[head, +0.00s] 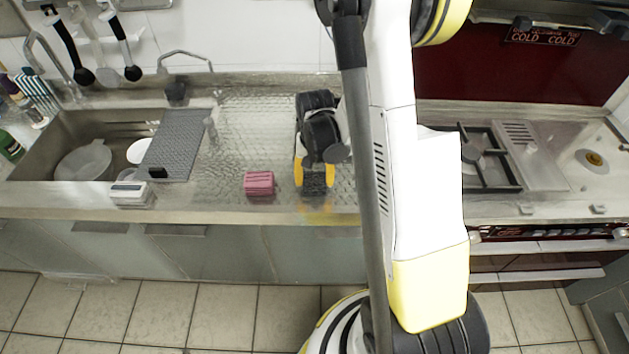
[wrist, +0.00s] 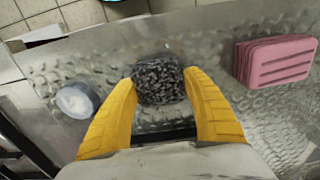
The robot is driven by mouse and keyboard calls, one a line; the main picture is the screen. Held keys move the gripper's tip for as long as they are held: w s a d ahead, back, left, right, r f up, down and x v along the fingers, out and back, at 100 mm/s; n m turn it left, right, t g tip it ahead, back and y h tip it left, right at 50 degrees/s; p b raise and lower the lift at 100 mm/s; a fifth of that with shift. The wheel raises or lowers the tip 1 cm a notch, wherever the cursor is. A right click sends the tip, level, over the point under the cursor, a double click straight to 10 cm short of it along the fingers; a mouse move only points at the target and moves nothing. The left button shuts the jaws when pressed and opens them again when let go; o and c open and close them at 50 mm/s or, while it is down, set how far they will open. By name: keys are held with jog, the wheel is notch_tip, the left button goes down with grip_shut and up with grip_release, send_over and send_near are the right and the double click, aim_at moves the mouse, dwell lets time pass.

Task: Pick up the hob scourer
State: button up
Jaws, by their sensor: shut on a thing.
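The hob scourer (wrist: 160,80) is a dark grey, speckled, rough block in the wrist view. It sits between the two yellow fingers of my gripper (wrist: 164,100), which is shut on it. In the head view my gripper (head: 314,178) points down at the front part of the steel counter, right of the pink block. The scourer is hard to make out there against the dark gripper. I cannot tell whether it touches the counter.
A pink ridged block (head: 259,183) lies left of my gripper; it also shows in the wrist view (wrist: 275,62). A small round pale thing (wrist: 76,100) lies on the other side. The sink (head: 60,120) is at the left, the hob grate (head: 485,155) at the right.

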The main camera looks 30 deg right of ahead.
aim_at(317, 180)
jog(key=shift+r+p, duration=0.35)
jog(key=shift+r, duration=0.25)
jog(key=r+p, duration=0.1)
jog(key=r, duration=0.1)
jog(key=s+r+p, duration=0.1)
jog(key=r, duration=0.1)
jog(key=shift+d, duration=0.1)
jog(key=s+d+r+p, duration=0.1)
jog(key=s+r+p, duration=0.2)
jog(key=s, duration=0.7)
notch_tip(317, 180, up, 3)
jog(key=shift+s+d+f+p, duration=0.1)
jog(key=shift+s+d+p, duration=0.2)
jog(key=shift+d, duration=0.1)
jog(key=o, duration=0.6)
jog(key=c, duration=0.5)
jog(key=shift+o, duration=0.2)
jog(key=shift+w, duration=0.1)
